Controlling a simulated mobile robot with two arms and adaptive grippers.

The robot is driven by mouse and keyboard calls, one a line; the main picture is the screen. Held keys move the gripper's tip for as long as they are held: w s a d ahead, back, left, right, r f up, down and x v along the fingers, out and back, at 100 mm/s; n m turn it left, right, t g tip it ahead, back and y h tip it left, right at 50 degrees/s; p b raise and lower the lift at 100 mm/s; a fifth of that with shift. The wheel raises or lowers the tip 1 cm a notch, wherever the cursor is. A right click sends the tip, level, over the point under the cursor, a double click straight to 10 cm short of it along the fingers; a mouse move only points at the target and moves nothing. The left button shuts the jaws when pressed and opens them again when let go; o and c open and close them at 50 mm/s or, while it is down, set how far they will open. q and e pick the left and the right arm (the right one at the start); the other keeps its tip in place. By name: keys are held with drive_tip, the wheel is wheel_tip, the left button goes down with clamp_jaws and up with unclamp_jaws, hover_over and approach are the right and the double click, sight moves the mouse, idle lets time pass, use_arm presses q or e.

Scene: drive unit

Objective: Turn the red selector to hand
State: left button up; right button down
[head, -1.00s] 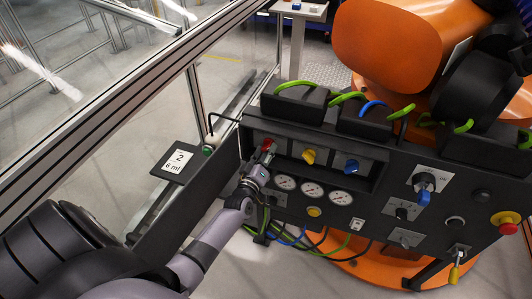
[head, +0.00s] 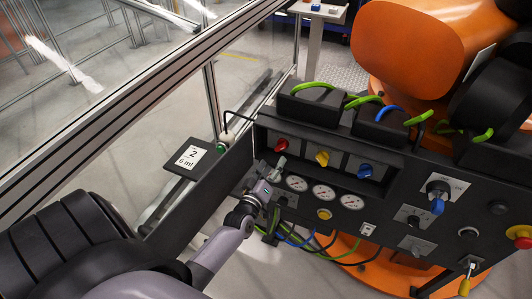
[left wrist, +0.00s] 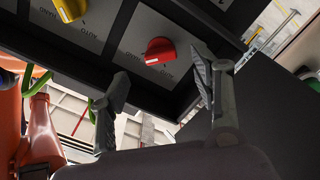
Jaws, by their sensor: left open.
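The red selector (head: 281,144) is the leftmost of three coloured knobs in the recessed row of the dark panel. It also shows in the left wrist view (left wrist: 159,51) on a light label plate, its handle lying roughly sideways there. My right gripper is not in view.
A yellow selector (head: 322,158) and a blue selector (head: 365,170) sit to the right in the same recess. Gauges (head: 323,192) lie below. The recess frame borders the knobs closely. A glass-panelled fence (head: 170,75) runs along the left, and an orange robot (head: 410,40) stands behind.

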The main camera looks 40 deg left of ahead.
use_arm(q)
drive_tip(key=v, duration=0.5)
drive_tip(key=shift+s+d, duration=0.1)
drive_tip(key=shift+s, duration=0.25)
drive_tip(key=s+d+f+m+g+h, duration=0.1)
drive_tip(key=s+d+f+m+g, duration=0.2)
drive_tip(key=f, duration=0.6)
drive_tip(key=s+d+f+m+g+h, duration=0.25)
drive_tip(key=s+f, duration=0.25)
drive_tip(key=f, duration=0.4)
drive_tip(key=s+d+f+m+g, duration=0.2)
drive_tip(key=s+d+f, duration=0.15)
drive_tip(key=f, duration=0.55)
drive_tip(key=s+d+f+m+g, duration=0.1)
drive_tip(key=s+f+m+g, duration=0.2)
drive_tip(key=s+f, duration=0.4)
drive_tip(key=s+d+f+m+g, duration=0.1)
drive_tip(key=s+f+m+g, duration=0.2)
drive_tip(key=s, duration=1.9)
wheel_tip(320, 180, down, 5)
drive_tip(key=g, duration=0.3)
drive_tip(key=shift+f+m, duration=0.2)
drive_tip(key=shift+m, duration=0.15)
